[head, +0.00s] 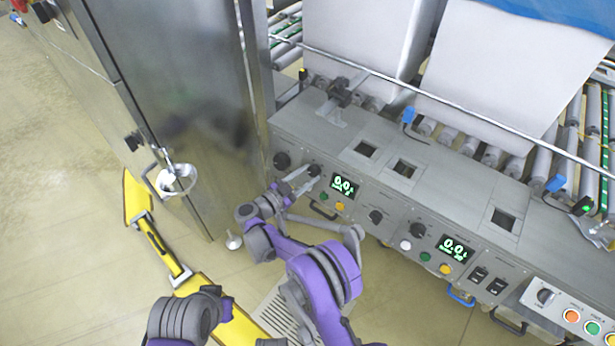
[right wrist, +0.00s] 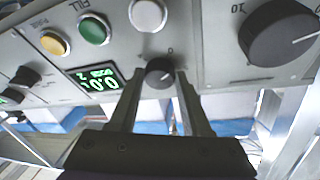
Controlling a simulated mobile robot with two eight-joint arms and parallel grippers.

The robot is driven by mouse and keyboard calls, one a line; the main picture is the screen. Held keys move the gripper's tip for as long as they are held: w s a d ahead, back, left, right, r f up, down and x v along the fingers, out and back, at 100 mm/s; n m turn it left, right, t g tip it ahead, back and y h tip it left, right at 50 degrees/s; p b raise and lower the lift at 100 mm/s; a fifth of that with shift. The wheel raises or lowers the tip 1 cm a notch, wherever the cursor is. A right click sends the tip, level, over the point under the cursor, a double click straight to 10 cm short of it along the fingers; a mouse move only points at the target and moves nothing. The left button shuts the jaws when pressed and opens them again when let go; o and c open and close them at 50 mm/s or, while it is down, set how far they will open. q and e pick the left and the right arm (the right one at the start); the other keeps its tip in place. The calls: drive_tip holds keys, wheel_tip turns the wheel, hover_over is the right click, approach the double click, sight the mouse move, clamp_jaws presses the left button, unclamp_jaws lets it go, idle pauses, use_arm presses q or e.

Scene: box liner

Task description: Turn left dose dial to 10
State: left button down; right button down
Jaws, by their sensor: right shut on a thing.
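The left dose dial (head: 314,170) is a small dark knob on the grey control panel, just left of the left green-digit display (head: 343,186). That display reads 0.0. My right gripper (head: 309,180) is at the dial, its fingers on either side of it. In the right wrist view the dial (right wrist: 160,72) sits between the two fingertips of my gripper (right wrist: 158,82), which are shut on it. A "0" mark shows by the dial; its pointer direction is unclear. The same display (right wrist: 101,84) appears inverted there. My left gripper is not in view.
A larger dark knob (head: 282,160) sits left of the dial; its "10" mark shows in the wrist view. Green (head: 325,196) and yellow (head: 340,206) buttons lie below the display. A second dial (head: 376,216) and display (head: 455,248) are farther right. A steel cabinet (head: 185,90) stands at left.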

drive_tip(key=m+g, duration=0.1)
drive_tip(key=m, duration=0.1)
drive_tip(key=m+g, duration=0.1)
drive_tip(key=m, duration=0.2)
drive_tip(key=shift+w+a+r+m, duration=0.1)
drive_tip(key=shift+r+m, duration=0.05)
drive_tip(key=shift+m, duration=0.15)
drive_tip(key=m+g, duration=0.1)
drive_tip(key=m, duration=0.3)
drive_tip(key=shift+w+r+m+g, duration=0.1)
drive_tip(key=shift+r+m+g, duration=0.1)
drive_tip(key=shift+m+g, duration=0.2)
drive_tip(key=m, duration=0.1)
drive_tip(key=m+y+p, duration=0.1)
drive_tip(key=m, duration=0.1)
drive_tip(key=m+g, duration=0.1)
drive_tip(key=m, duration=0.1)
drive_tip(key=shift+w+r, duration=0.1)
drive_tip(key=shift+r, duration=0.2)
drive_tip(key=m+y+p, duration=0.1)
drive_tip(key=m+y, duration=0.1)
drive_tip(key=m, duration=0.2)
drive_tip(key=shift+r+m+p, duration=0.15)
drive_tip(key=shift+m+p, duration=0.15)
drive_tip(key=shift+m, duration=0.1)
drive_tip(key=shift+c, duration=1.8)
unclamp_jaws()
